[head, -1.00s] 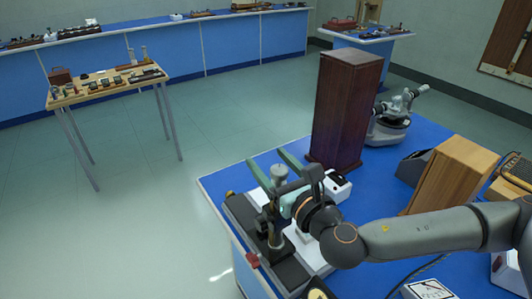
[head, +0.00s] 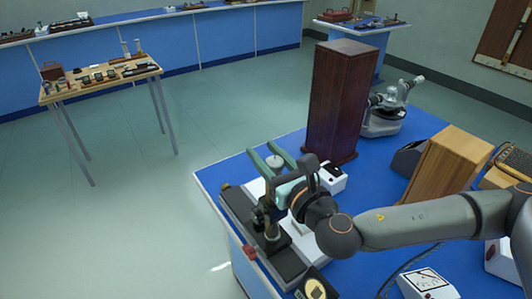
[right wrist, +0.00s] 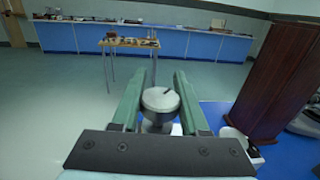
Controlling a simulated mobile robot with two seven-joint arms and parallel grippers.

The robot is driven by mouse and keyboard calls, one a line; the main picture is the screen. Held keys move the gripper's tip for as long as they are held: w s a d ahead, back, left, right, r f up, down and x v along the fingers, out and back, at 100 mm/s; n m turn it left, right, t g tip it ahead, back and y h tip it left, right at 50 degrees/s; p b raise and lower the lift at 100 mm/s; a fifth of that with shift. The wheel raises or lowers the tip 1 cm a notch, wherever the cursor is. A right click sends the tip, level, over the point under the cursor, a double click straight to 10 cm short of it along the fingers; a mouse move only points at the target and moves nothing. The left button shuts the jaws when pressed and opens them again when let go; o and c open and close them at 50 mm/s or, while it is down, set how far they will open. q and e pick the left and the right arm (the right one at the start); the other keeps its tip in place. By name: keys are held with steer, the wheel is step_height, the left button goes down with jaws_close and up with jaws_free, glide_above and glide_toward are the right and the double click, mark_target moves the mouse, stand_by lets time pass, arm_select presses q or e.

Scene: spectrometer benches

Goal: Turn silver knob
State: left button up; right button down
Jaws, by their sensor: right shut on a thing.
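The silver knob (head: 275,162) is a round, pale metal cap at the left front part of the blue bench. In the right wrist view the knob (right wrist: 160,100) sits between the two green fingers, with a short dark mark on its flat top. My right gripper (head: 269,157) has its fingers on both sides of the knob and is shut on it. The gripper also shows in the right wrist view (right wrist: 160,84). The knob's lower part is largely hidden by the fingers and wrist. My left gripper is out of view.
A tall dark wooden box (head: 338,105) stands close to the right of the gripper, with a white device (head: 333,178) beside its base. A black base unit (head: 240,212) lies left of the wrist. A light wooden box (head: 447,165) and a meter (head: 427,283) are further right.

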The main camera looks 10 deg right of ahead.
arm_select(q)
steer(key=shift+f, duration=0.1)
arm_select(e)
steer(key=shift+n+y, duration=0.3)
